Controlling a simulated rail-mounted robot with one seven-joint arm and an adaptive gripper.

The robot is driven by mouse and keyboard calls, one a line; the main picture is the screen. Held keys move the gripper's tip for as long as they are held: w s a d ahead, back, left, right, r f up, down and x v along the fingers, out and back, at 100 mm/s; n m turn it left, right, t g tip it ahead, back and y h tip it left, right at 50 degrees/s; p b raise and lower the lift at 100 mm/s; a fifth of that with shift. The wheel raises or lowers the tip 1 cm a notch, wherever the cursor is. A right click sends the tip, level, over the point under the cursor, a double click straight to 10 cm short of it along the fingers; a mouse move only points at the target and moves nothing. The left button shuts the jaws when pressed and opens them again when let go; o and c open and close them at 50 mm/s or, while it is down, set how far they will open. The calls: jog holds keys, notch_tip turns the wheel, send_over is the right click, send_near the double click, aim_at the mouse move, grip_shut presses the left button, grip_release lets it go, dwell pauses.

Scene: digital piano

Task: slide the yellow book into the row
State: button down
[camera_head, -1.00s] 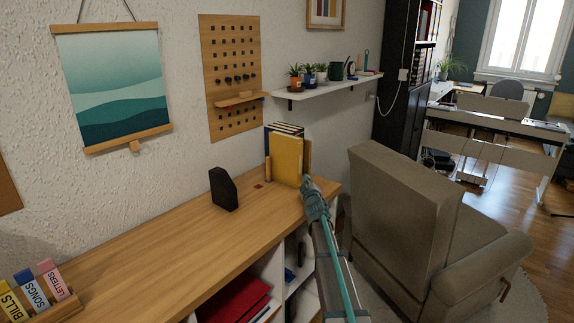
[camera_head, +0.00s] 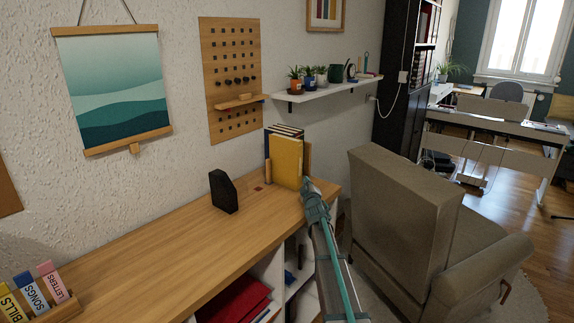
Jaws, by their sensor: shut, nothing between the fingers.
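The yellow book (camera_head: 286,161) stands upright at the near side of a row of books on the wooden cabinet top, towards its right end. Darker books with pale stripes (camera_head: 284,130) show just above and behind it. A wooden end piece (camera_head: 308,158) stands at the row's right, and a short wooden post (camera_head: 267,171) at its left. My gripper (camera_head: 307,184) is shut and empty, close to the lower right corner of the yellow book. I cannot tell whether it touches the book.
A black bookend-like block (camera_head: 223,192) stands left of the row on the cabinet top (camera_head: 150,252). A box with labelled cards (camera_head: 40,292) is at the near left. An armchair (camera_head: 405,205) stands close to the right of my arm. A wall shelf (camera_head: 325,88) with plants hangs above.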

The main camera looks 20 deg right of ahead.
jog(key=shift+w, duration=0.1)
dwell(0.3)
jog(key=shift+w+a+b, duration=0.25)
jog(key=shift+w+b, duration=0.05)
jog(key=shift+b, duration=0.35)
jog(key=shift+w+a+b, duration=0.15)
jog(key=shift+w+b, duration=0.1)
jog(key=shift+b, duration=0.2)
dwell(0.3)
jog(key=shift+s+r+p, duration=0.1)
jog(key=shift+r+p, duration=0.05)
jog(key=shift+p, duration=0.15)
jog(key=shift+s+d, duration=0.2)
jog(key=shift+s, duration=0.05)
dwell(0.5)
jog(key=shift+w+a+b, duration=0.2)
jog(key=shift+w+b, duration=0.15)
jog(key=shift+b, duration=0.05)
dwell(0.5)
jog(key=shift+s+d+p, duration=0.1)
jog(key=shift+s+p, duration=0.05)
jog(key=shift+p, duration=0.25)
